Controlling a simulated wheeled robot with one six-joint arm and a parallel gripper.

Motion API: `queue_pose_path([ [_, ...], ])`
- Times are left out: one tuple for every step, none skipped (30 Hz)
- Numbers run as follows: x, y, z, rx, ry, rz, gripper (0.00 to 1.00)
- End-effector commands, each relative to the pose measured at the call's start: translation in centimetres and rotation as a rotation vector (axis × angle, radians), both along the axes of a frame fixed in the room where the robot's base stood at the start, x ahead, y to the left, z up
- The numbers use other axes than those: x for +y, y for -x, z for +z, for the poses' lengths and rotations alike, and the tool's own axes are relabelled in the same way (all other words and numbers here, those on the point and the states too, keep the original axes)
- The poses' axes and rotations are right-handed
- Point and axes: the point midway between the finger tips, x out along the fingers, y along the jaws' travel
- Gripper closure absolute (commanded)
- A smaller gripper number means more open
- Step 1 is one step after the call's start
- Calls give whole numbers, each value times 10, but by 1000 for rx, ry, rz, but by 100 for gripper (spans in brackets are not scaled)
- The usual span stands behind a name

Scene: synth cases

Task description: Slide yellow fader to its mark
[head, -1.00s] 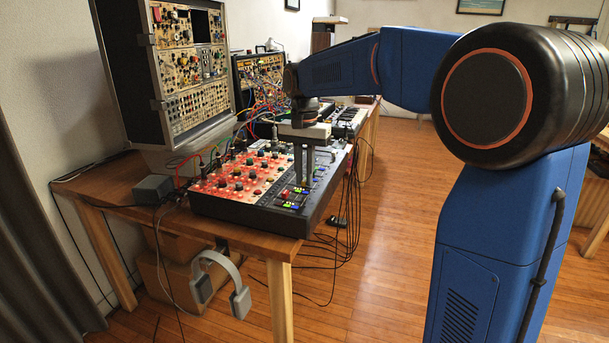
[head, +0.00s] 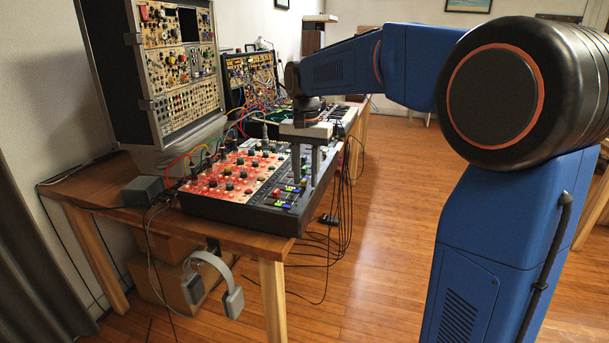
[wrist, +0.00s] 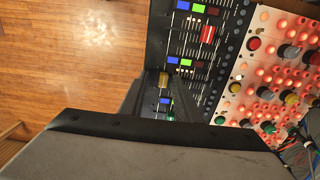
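The yellow fader cap (wrist: 164,79) shows in the wrist view on the dark fader strip of the mixer (head: 233,212), close beside a dark finger of my gripper. In the head view I cannot pick it out. A red fader cap (wrist: 207,34) sits farther up the strip, and a green one (wrist: 171,117) is partly hidden by my gripper. Blue and green marks lie along the slots; I cannot tell which belongs to the yellow fader. My gripper (head: 306,183) points down over the fader strip, its two fingers apart with a gap between them. Contact with the cap cannot be made out.
Red-lit knobs (wrist: 290,75) and plugged cables lie beside the faders. A tall modular rack (head: 180,75) stands behind the mixer. A grey box (head: 143,190) sits on the table (head: 85,187), and headphones (head: 213,280) hang below its edge. Open floor lies to the right.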

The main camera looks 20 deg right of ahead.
Motion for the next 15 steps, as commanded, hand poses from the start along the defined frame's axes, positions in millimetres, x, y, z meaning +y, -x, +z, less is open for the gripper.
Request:
queue_pose_path([
  [0, 0, 0, 0, 0, 0, 70],
  [0, 0, 0, 0, 0, 0, 70],
  [0, 0, 0, 0, 0, 0, 70],
  [0, 0, 0, 0, 0, 0, 70],
  [0, 0, 0, -1, -1, 0, 70],
  [0, 0, 2, -1, -1, 0, 70],
  [0, -1, 3, -1, 0, 0, 70],
  [0, -1, 5, -2, -1, 0, 70],
  [1, -1, 9, -3, 0, 0, 70],
  [0, -1, 12, -3, 0, 0, 70],
  [0, -1, 16, -3, 0, 0, 70],
  [1, -1, 22, -3, -1, 0, 70],
  [0, -1, 28, -4, -1, 0, 70],
  [0, -1, 33, -4, -1, 0, 70],
  [0, -1, 41, -4, -1, 0, 70],
])
